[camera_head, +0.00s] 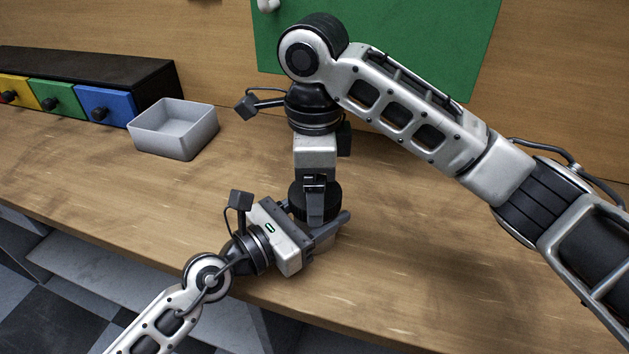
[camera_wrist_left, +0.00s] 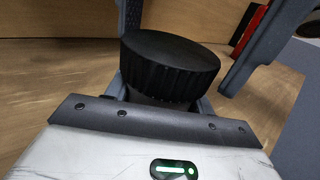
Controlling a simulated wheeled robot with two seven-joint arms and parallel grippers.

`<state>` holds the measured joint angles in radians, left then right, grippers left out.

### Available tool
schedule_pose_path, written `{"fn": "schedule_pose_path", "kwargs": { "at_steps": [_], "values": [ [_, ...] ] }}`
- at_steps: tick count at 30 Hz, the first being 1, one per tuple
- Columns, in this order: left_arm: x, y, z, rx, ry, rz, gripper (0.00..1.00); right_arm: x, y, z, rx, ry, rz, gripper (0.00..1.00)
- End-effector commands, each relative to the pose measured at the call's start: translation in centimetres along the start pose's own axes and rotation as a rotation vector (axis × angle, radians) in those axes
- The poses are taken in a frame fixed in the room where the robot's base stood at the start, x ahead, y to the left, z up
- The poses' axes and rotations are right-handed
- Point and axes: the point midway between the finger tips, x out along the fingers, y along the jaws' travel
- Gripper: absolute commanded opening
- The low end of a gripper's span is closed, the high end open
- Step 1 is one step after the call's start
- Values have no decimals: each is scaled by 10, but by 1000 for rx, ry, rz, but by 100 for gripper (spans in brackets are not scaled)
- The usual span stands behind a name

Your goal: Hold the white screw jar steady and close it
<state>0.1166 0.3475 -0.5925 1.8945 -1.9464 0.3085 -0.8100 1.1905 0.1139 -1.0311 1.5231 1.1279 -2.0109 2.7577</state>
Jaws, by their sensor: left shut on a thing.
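The screw jar shows mainly as its black ribbed lid (camera_head: 329,196), which also shows large in the left wrist view (camera_wrist_left: 170,65). The jar's body below it is almost wholly hidden, and I cannot tell how tightly the lid sits. My left gripper (camera_head: 318,222) comes in low from the left and is shut on the jar's body, under the lid. My right gripper (camera_head: 315,205) points straight down over the jar. Its fingers stand on either side of the lid; in the left wrist view the right-hand finger is apart from the lid, so it looks open.
A grey open bin (camera_head: 174,130) stands at the back left, beside a black drawer unit (camera_head: 95,68) with yellow, green and blue fronts. A green panel (camera_head: 430,40) is on the back wall. The wooden worktop (camera_head: 420,250) is clear on the right; its front edge is near my left gripper.

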Motion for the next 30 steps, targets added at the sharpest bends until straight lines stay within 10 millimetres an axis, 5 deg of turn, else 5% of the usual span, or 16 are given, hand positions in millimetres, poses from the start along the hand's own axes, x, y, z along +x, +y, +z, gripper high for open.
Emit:
{"fn": "schedule_pose_path", "kwargs": {
  "at_steps": [9,20,30],
  "values": [
    [0,0,0,0,0,0,0,-1,0,0,-2,0,0,93],
    [0,0,0,0,0,0,0,-41,0,0,-1,0,-2,93],
    [0,0,0,0,0,0,0,-45,0,0,-2,0,1,91]
  ]
}}
